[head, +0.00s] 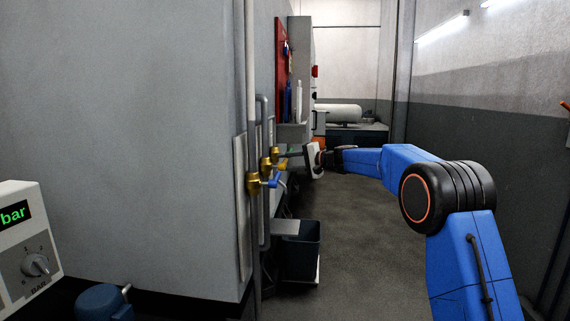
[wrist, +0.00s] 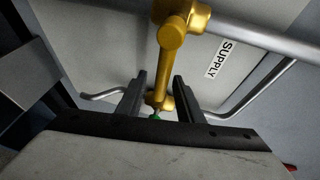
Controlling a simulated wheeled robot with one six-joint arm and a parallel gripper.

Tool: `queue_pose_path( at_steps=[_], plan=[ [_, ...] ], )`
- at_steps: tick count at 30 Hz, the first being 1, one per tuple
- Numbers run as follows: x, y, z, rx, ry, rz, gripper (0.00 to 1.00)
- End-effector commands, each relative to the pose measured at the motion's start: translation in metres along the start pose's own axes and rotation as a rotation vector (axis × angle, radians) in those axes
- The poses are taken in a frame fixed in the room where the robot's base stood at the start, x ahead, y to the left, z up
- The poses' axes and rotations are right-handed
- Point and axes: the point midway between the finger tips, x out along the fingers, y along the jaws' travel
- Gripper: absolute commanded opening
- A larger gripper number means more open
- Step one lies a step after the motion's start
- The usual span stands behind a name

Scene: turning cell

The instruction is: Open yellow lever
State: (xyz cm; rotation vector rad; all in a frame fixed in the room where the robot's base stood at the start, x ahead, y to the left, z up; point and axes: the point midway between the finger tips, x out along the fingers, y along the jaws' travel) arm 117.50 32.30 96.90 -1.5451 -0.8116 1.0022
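The yellow lever (head: 282,167) sticks out to the right from the middle brass valve (head: 266,164) on the wall piping in the head view. In the wrist view a yellow-gold lever shape (wrist: 165,65) runs down from a brass valve body (wrist: 185,14) at the top. My gripper (wrist: 161,80) is open, with one dark finger on each side of this shape and visible gaps to both. In the head view my gripper (head: 303,154) is just right of the valves. Its fingertips are too small there to judge contact.
A blue-handled valve (head: 272,183) sits nearer, in front of the yellow one. A green tip (wrist: 155,117) shows beyond the fingers in the wrist view. Grey pipes and a SUPPLY plate (wrist: 218,60) lie behind. A dark bin (head: 300,255) stands below. The floor aisle is clear.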

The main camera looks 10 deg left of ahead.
Motion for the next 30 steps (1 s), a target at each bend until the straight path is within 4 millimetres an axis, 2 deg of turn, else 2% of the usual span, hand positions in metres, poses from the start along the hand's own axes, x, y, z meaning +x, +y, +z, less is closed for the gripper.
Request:
queue_pose_path(
  at_steps=[10,11,14,15,30],
  plan=[
    [0.0035,-0.0005,0.0001,-0.001,0.000,0.000,0.33],
    [0.0035,-0.0004,0.0001,-0.001,0.000,0.000,0.28],
    [0.0034,-0.0004,0.0002,-0.001,0.000,0.000,0.05],
    [0.0034,-0.0004,0.0002,-0.001,0.000,0.000,0.00],
    [0.0046,0.0067,0.0012,0.078,-0.019,0.034,0.00]
  ],
)
